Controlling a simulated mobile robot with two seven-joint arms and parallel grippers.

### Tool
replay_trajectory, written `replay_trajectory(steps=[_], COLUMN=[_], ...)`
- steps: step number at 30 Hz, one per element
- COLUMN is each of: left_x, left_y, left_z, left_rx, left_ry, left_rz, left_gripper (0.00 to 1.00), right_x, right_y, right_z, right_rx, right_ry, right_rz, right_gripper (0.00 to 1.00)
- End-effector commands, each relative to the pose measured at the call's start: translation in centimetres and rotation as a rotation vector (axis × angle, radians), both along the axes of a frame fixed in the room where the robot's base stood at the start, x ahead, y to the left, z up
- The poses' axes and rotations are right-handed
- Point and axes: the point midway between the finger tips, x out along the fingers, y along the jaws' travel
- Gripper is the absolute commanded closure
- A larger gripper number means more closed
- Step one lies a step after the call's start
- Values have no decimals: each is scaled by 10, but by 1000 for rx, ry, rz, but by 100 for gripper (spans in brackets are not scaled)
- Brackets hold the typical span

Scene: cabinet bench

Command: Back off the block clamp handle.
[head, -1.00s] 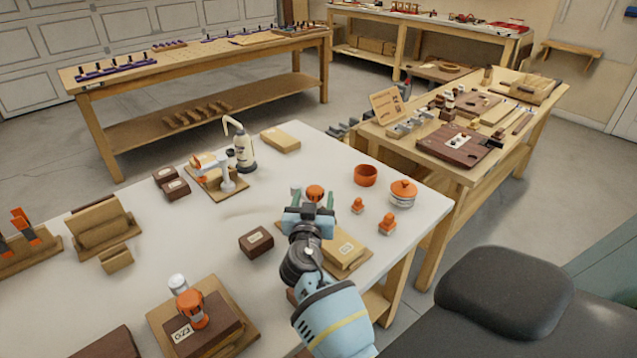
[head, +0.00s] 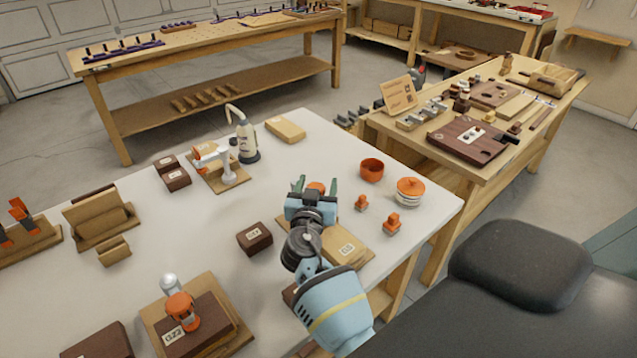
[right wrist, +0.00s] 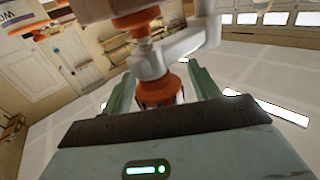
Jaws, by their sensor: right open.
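My right gripper (head: 315,188) is open over the near right part of the white table. In the right wrist view its green fingers (right wrist: 163,90) stand on either side of an orange handle (right wrist: 166,86), with no clear grip on it. The handle joins a white clamp body (right wrist: 152,62) with an arm bending up at the right. Another orange part (right wrist: 137,22) and a brown block (right wrist: 100,8) are above it. In the head view only an orange top (head: 316,187) shows between the fingers; my gripper hides the rest of the clamp. My left gripper is out of view.
Close by are a labelled wooden block (head: 345,247), a dark brown block (head: 254,238), small orange pieces (head: 391,223), an orange bowl (head: 372,169) and a lidded pot (head: 411,190). Another orange-handled clamp (head: 181,311) stands at the front left. The table middle is clear.

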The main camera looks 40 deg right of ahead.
Motion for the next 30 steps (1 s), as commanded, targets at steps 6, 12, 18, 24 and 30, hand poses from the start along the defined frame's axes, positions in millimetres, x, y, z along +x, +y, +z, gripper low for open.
replay_trajectory(steps=[6, 12, 18, 24, 30], left_x=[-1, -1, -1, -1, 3], left_y=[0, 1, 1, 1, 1], left_z=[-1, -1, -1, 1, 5], left_rx=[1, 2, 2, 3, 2], left_ry=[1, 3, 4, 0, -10], left_rz=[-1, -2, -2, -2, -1], left_gripper=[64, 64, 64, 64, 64], right_x=[0, 0, 0, 0, 1], right_y=[0, 0, 0, 0, 0], right_z=[0, 0, 0, 1, 2], right_rx=[1, 0, 0, -1, -4], right_ry=[1, 0, 0, 0, -2], right_rz=[0, 0, 0, 22, 107], right_gripper=[40, 64, 84, 84, 84])
